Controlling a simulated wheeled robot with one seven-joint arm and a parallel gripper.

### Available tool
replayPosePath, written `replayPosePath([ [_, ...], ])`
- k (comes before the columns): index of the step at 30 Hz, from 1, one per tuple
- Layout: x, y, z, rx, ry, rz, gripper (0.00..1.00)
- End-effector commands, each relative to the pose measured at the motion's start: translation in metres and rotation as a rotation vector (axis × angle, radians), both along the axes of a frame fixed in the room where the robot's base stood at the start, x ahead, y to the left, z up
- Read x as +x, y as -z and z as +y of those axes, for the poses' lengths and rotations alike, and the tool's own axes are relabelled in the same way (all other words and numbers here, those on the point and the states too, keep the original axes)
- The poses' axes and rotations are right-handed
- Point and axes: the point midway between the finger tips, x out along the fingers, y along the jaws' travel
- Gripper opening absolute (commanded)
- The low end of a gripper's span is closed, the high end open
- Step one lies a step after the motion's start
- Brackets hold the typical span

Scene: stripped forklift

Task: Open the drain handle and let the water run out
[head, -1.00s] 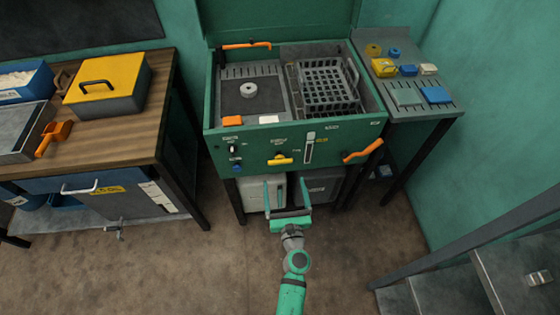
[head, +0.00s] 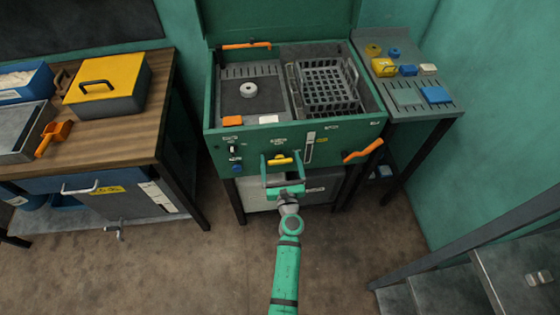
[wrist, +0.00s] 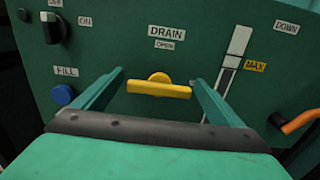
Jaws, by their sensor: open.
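The yellow drain handle (head: 280,160) is on the front panel of the green machine (head: 350,140), under a DRAIN / OPEN label. In the wrist view the drain handle (wrist: 159,87) lies about horizontal, with a round yellow hub behind it. My gripper (head: 280,158) is open in front of the panel. In the wrist view its two fingers stand left and right of the handle, with the handle in the gap between them (wrist: 160,85). I see clear space on both sides of the handle. I cannot tell how far the fingertips are from the panel.
A black knob (wrist: 50,28) and blue FILL button (wrist: 64,94) are left of the handle. A level gauge (wrist: 235,55) and orange lever (wrist: 300,121) are right. A wooden table (head: 135,125) stands left, a side shelf (head: 440,108) and steps right. The floor in front is clear.

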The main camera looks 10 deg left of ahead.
Motion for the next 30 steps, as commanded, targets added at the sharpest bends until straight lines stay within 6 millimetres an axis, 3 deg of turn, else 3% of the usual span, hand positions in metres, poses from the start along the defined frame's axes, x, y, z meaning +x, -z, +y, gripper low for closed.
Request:
replayPosePath([
  [6,0.0001,0.0003,0.0003,0.000,0.000,0.000,0.91],
  [12,-0.0001,0.0002,0.0002,0.001,0.000,0.000,0.49],
  [23,-0.0005,0.0006,0.0006,0.031,-0.001,0.011,0.49],
  [30,-0.0010,0.0009,0.0015,0.154,-0.003,0.049,0.49],
])
